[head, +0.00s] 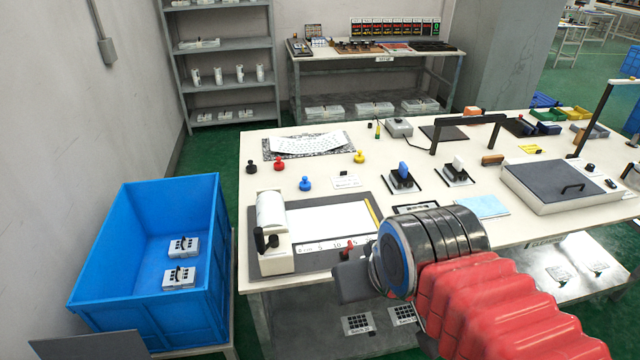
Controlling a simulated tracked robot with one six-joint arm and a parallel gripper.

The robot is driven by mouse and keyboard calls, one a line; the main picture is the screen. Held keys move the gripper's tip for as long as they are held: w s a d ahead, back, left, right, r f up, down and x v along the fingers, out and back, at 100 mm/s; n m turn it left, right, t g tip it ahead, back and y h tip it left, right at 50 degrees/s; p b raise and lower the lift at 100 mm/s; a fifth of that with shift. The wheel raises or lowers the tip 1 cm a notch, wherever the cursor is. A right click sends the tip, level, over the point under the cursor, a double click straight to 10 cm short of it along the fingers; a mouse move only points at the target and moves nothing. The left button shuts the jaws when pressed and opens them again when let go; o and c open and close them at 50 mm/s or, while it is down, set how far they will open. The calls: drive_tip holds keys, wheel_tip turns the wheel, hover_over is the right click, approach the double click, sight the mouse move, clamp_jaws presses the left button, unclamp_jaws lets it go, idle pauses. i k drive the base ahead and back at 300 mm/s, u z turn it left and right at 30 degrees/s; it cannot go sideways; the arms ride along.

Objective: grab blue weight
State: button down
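The blue weight (305,184) stands upright on the white table (325,180), a squat piece with a knob on top. A red weight (279,164) and a black weight (251,168) stand to its left and behind. A yellow weight (360,157) stands to its right and farther back. My gripper (350,268) is over the table's front edge, nearer the camera and apart from the blue weight. My wrist and red arm sleeve come in from the lower right. The fingers are small and partly hidden, so their opening is unclear.
A paper roll holder (271,234) on a dark board (325,222) lies between my gripper and the weights. Devices with handles (403,180) stand farther right. A blue crate (150,270) stands left of the table.

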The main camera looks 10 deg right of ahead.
sight(305, 185)
drive_tip(key=u, duration=0.2)
drive_tip(key=k, duration=0.7)
drive_tip(key=u, duration=0.6)
drive_tip(key=k, duration=0.65)
drive_tip(key=u, duration=0.3)
drive_tip(key=i, duration=1.1)
drive_tip(key=z, duration=0.65)
drive_tip(key=i, duration=1.05)
drive_tip(key=z, duration=0.5)
